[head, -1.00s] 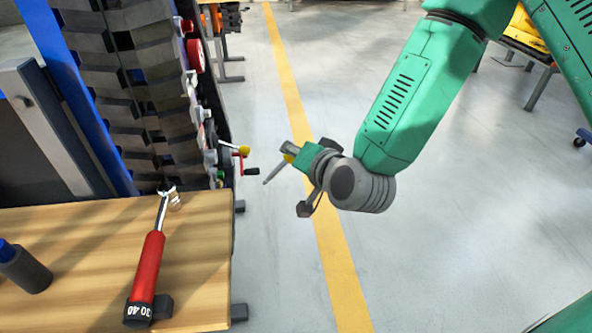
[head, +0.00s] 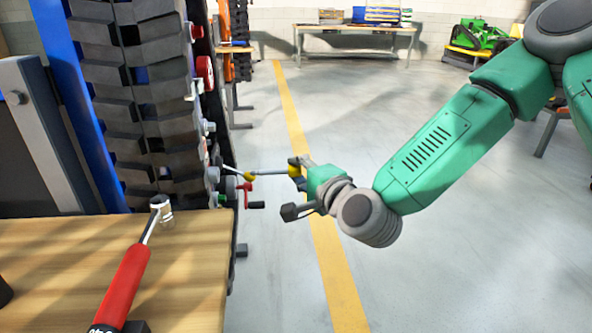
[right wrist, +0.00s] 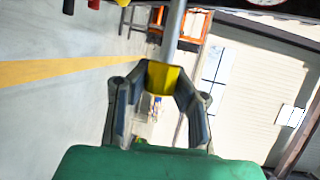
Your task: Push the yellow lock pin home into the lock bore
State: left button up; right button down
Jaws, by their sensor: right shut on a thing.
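The lock pin (head: 272,172) is a grey rod with a yellow head. My right gripper (head: 298,171) is shut on the yellow head, right of the tracked carrier. The rod points left, roughly level, and its far end appears by a yellow knob (head: 249,176) on a lever at the carrier's side. I cannot tell whether they touch. In the right wrist view the yellow head (right wrist: 164,77) sits between the fingers (right wrist: 163,82), and the rod runs up out of the frame. The lock bore cannot be made out. My left gripper is out of view.
The carrier's dark track (head: 150,100) stands at left, with a red crank (head: 246,192) just below the yellow knob. A wooden bench (head: 190,262) with a red-handled wrench (head: 125,285) fills the lower left.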

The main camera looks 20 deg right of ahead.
aim_at(275, 173)
jog(key=shift+a, duration=0.1)
jog(key=shift+w+a+f, duration=0.1)
jog(key=shift+w+a, duration=0.2)
jog(key=shift+a, duration=0.15)
jog(key=shift+w+a, duration=0.25)
jog(key=shift+a, duration=0.8)
jog(key=shift+w+a, duration=0.2)
jog(key=shift+a, duration=0.8)
jog(key=shift+d, duration=0.3)
jog(key=shift+a+r, duration=0.2)
jog(key=shift+a, duration=0.05)
jog(key=shift+d, duration=0.1)
jog(key=w+a, duration=0.2)
jog(key=a, duration=0.6)
jog(key=shift+w+a, duration=0.15)
jog(key=shift+a, duration=0.05)
dwell(2.3)
jog(key=shift+d, duration=0.25)
